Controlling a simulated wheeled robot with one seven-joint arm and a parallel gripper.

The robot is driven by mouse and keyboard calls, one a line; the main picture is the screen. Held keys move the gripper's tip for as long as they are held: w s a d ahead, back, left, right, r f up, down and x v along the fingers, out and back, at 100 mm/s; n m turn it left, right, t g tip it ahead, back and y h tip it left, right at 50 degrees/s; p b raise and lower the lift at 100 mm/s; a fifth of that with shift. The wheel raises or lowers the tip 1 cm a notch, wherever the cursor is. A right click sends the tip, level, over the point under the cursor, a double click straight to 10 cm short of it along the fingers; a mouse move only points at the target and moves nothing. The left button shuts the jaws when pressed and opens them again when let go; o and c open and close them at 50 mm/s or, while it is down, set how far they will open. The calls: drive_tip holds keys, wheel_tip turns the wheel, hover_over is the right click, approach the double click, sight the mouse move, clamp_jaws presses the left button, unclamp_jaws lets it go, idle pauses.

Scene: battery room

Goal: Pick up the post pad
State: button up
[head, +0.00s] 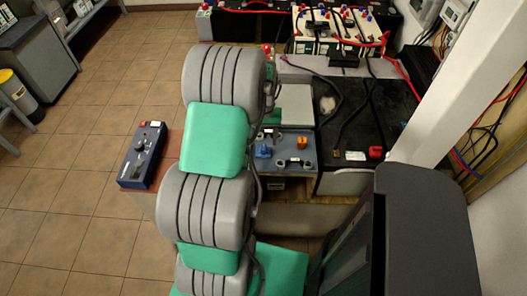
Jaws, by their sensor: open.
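My arm's grey and green links fill the middle of the head view, and my gripper does not show; the arm hides the area behind it. I cannot tell for sure which thing is the post pad. A blue-grey tray (311,171) right of the arm holds a small blue piece (263,151), an orange piece (302,143) and dark and pale small parts. A small pale, roundish item (327,104) lies on the black battery top (390,120) farther right.
A blue box with a dark handle (142,155) sits on a reddish surface left of the arm. Batteries with red and black cables (335,30) stand at the back. A white post (470,75) rises at right. Open tiled floor (60,215) lies at left.

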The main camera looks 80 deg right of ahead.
sight(264, 147)
wheel_tip(264, 147, down, 6)
drive_tip(key=shift+d+p, duration=0.15)
drive_tip(key=shift+p, duration=0.2)
drive_tip(key=shift+c, duration=0.6)
drive_tip(key=c, duration=0.9)
drive_tip(key=shift+r, duration=0.1)
wheel_tip(264, 147, up, 3)
drive_tip(key=shift+d+r+b, duration=0.1)
drive_tip(key=shift+b, duration=0.3)
drive_tip(key=w+d+r, duration=0.3)
drive_tip(key=w+d+r+b, duration=0.1)
drive_tip(key=w+d+r, duration=0.1)
drive_tip(key=w+r, duration=0.1)
drive_tip(key=w+d+r, duration=0.3)
drive_tip(key=w, duration=0.2)
drive_tip(key=shift+d+r, duration=0.35)
